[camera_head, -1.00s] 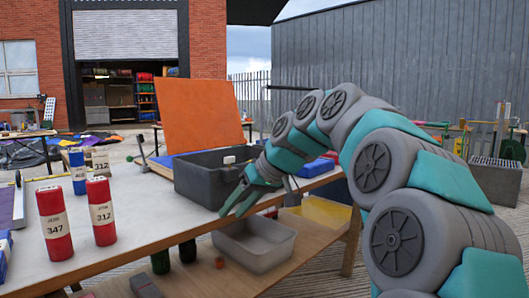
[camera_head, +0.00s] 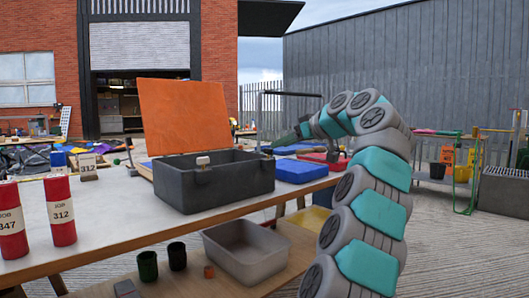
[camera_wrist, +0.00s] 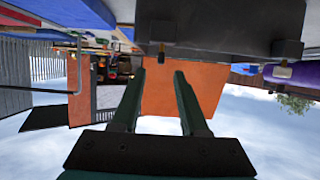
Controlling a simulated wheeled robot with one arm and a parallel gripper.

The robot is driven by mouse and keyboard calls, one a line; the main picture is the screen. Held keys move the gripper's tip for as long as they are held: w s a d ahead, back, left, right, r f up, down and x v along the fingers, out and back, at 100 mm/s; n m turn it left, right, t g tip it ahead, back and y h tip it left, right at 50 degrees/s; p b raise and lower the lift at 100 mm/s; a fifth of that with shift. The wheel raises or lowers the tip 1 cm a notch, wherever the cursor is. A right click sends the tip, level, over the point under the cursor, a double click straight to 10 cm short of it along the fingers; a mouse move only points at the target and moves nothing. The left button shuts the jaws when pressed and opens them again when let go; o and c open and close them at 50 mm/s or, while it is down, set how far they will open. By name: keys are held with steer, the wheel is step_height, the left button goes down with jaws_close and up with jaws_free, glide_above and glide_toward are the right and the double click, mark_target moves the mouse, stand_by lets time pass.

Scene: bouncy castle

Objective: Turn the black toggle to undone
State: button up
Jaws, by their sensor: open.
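A dark grey box (camera_head: 213,185) stands on the white table, with an orange panel (camera_head: 185,115) upright behind it. I cannot pick out the black toggle for certain. In the wrist view, which looks upside down, a dark body fills the top, with a dark block (camera_wrist: 165,30) and another (camera_wrist: 288,48), each near a small brass-coloured piece. My gripper (camera_head: 270,149) is near the box's right far corner, pointing left. In the wrist view its fingers (camera_wrist: 159,75) are apart and empty, in front of the orange panel.
Red cylinders (camera_head: 60,212) stand at the table's left. Blue pads (camera_head: 300,171) lie right of the box. A grey bin (camera_head: 246,250) and dark cups (camera_head: 177,256) are on the lower shelf.

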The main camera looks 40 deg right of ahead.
mark_target(268, 150)
steer(key=x, duration=0.7)
steer(key=shift+f, duration=0.15)
steer(key=shift+c, duration=0.3)
jaws_close()
